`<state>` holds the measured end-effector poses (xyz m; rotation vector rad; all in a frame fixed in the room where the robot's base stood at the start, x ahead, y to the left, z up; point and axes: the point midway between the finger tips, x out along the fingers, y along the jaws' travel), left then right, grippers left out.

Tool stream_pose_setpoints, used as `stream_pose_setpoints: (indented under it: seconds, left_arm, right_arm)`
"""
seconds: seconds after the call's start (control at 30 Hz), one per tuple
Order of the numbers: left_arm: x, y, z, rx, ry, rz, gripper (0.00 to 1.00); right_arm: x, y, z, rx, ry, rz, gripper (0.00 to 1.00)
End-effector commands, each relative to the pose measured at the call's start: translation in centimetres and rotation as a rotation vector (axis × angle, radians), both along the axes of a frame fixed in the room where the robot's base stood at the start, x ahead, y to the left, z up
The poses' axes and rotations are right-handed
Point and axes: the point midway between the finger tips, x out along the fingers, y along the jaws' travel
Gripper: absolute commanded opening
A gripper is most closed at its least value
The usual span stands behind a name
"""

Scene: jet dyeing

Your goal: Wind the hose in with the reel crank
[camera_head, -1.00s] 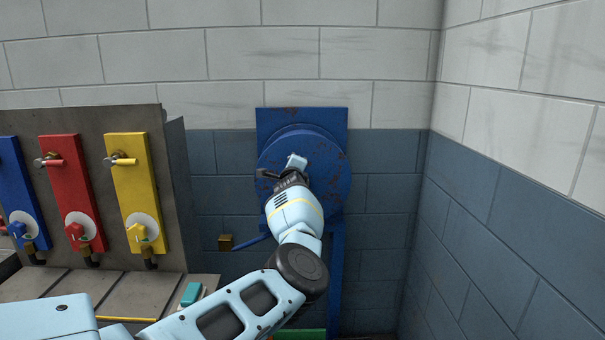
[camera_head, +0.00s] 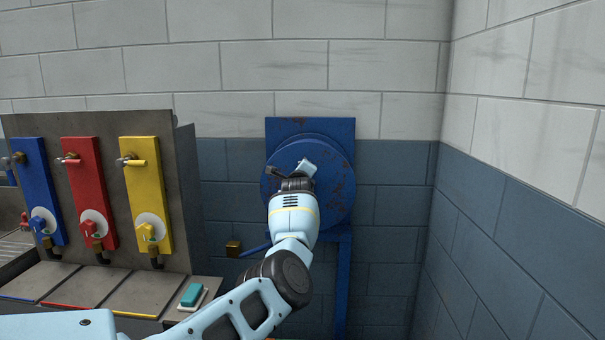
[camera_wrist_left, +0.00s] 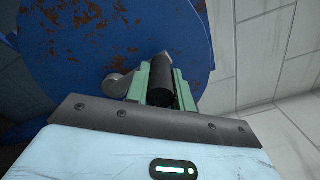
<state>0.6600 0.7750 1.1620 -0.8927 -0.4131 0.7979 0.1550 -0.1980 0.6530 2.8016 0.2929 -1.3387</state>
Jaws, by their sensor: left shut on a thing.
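The round blue hose reel (camera_head: 338,195), with rust specks, is mounted on a blue backing plate (camera_head: 335,130) against the wall. My left gripper (camera_head: 292,182) is at the front of the reel, left of its centre. In the left wrist view, the green fingers of my left gripper (camera_wrist_left: 160,85) are shut around the black crank handle (camera_wrist_left: 162,78). A grey round metal part (camera_wrist_left: 117,86) sits beside it against the rusty reel face (camera_wrist_left: 95,35). A short blue length (camera_head: 256,248) at the lower left of the reel ends at a brass fitting (camera_head: 233,248). My right gripper is not in view.
A grey cabinet to the left carries blue (camera_head: 38,190), red (camera_head: 84,165) and yellow (camera_head: 145,185) valve panels. A teal block (camera_head: 191,295) lies on its front ledge. A tiled side wall (camera_head: 510,230) closes off the right.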

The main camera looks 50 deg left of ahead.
Motion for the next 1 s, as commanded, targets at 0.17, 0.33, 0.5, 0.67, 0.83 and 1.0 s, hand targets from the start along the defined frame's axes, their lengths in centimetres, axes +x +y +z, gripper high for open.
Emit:
stream_pose_setpoints:
  seconds: [0.17,0.33,0.5,0.67,0.83,1.0]
  left_arm:
    - [0.28,-0.28,0.07,-0.004,-0.004,-0.006,0.00]
    - [0.29,-0.30,0.06,-0.004,-0.003,-0.007,0.00]
    - [0.26,-0.28,0.04,-0.003,-0.003,-0.006,0.42]
    - [0.16,-0.16,0.01,-0.002,-0.002,-0.004,0.45]
    - [0.08,-0.14,0.00,-0.002,-0.001,-0.002,0.45]
    - [-0.34,-0.55,0.13,-0.002,-0.001,-0.001,0.45]
  right_arm:
    - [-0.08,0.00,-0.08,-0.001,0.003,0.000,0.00]
    - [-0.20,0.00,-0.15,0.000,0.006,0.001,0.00]
    - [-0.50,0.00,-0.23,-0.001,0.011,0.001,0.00]
    - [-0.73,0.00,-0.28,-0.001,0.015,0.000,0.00]
    - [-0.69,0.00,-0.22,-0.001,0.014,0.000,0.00]
    - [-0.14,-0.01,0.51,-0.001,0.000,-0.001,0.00]
